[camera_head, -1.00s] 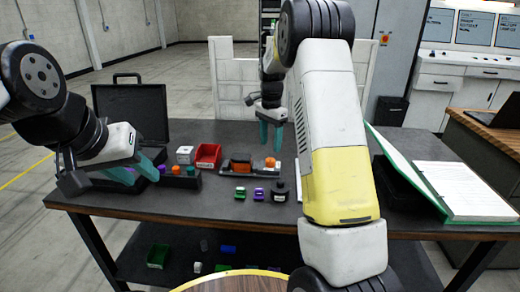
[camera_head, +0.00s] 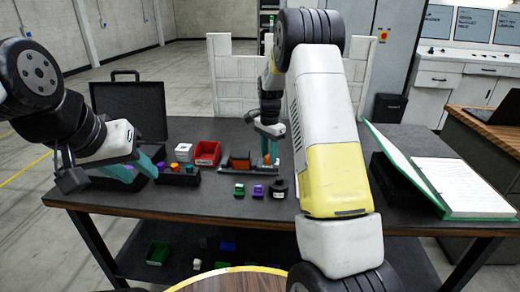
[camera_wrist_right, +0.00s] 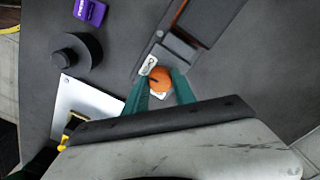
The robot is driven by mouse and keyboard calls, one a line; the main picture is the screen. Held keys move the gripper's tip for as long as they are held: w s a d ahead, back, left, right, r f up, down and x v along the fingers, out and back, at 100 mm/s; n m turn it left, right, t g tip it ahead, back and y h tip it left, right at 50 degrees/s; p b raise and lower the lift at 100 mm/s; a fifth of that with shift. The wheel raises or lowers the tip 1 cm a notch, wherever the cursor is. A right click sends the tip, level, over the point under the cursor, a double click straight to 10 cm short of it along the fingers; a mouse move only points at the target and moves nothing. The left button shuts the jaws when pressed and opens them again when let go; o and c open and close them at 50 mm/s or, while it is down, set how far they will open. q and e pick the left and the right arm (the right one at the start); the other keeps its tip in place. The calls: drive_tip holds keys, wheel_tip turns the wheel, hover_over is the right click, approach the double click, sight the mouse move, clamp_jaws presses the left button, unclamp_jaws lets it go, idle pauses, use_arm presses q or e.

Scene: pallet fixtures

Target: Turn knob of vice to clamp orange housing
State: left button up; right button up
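The grey vice (camera_head: 232,167) lies on the dark table, and its body also shows in the right wrist view (camera_wrist_right: 190,42). An orange-brown housing (camera_head: 240,157) sits between its jaws. The round orange knob (camera_wrist_right: 160,80) is at the vice's near end in the right wrist view. My right gripper (camera_wrist_right: 160,84) points down at the knob, with one teal finger on each side; it looks open, and I cannot tell whether the fingers touch the knob. My left gripper (camera_head: 141,168) is open and empty at the left, near a black tray of coloured parts (camera_head: 178,178).
A red bin (camera_head: 207,153) and a white box (camera_head: 184,151) stand left of the vice. Green (camera_head: 239,190) and purple (camera_head: 258,191) parts and a black round piece (camera_head: 278,189) lie in front. A green binder (camera_head: 405,165) is at right.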

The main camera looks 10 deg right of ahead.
clamp_jaws()
drive_tip(key=shift+n, duration=0.3)
drive_tip(key=n, duration=0.3)
drive_tip(key=shift+n, duration=0.3)
drive_tip(key=n, duration=0.4)
drive_tip(key=shift+n, duration=0.3)
drive_tip(key=n, duration=0.4)
drive_tip(key=shift+d, duration=0.1)
drive_tip(key=n, duration=0.5)
drive_tip(key=shift+r, duration=0.1)
